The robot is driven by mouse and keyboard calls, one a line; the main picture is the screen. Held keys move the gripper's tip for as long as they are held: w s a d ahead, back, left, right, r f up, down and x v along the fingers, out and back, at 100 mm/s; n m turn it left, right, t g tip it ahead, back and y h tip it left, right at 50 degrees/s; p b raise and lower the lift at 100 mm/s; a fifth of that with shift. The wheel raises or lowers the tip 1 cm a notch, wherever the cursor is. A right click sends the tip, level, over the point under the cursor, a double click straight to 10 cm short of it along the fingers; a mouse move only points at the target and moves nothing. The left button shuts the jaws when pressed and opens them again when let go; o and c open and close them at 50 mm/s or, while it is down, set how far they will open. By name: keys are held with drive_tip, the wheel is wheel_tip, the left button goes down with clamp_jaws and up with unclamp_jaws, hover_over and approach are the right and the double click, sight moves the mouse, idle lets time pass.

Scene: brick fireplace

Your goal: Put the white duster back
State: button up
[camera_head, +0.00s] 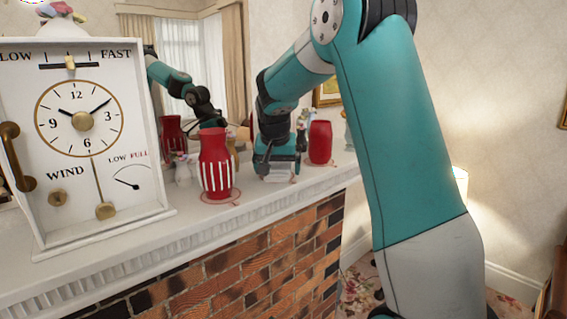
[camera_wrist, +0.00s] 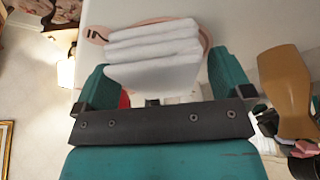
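The white duster (camera_wrist: 152,48) looks like a folded stack of white cloth. It shows in the wrist view between and beyond my two fingers, over a pinkish oval outline (camera_wrist: 97,32) marked on the white mantel. My gripper (camera_wrist: 165,80) has its teal fingers wide apart, one on each side of the duster. A narrow gap shows at the right finger; contact at the left one is unclear. In the head view my gripper (camera_head: 277,170) points down at the mantel (camera_head: 200,225), with a little of the duster (camera_head: 278,179) showing under it.
A red vase with white stripes (camera_head: 215,165) stands left of my gripper, and a plain red vase (camera_head: 320,142) stands to its right. A white clock box (camera_head: 85,140) fills the left. A tan vase-like object (camera_wrist: 288,88) is close by my right finger. A mirror is behind.

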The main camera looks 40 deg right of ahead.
drive_tip(key=shift+r, duration=0.35)
drive_tip(key=b+v, duration=0.1)
drive_tip(key=v, duration=1)
drive_tip(key=shift+a+r, duration=0.15)
drive_tip(key=shift+r, duration=0.1)
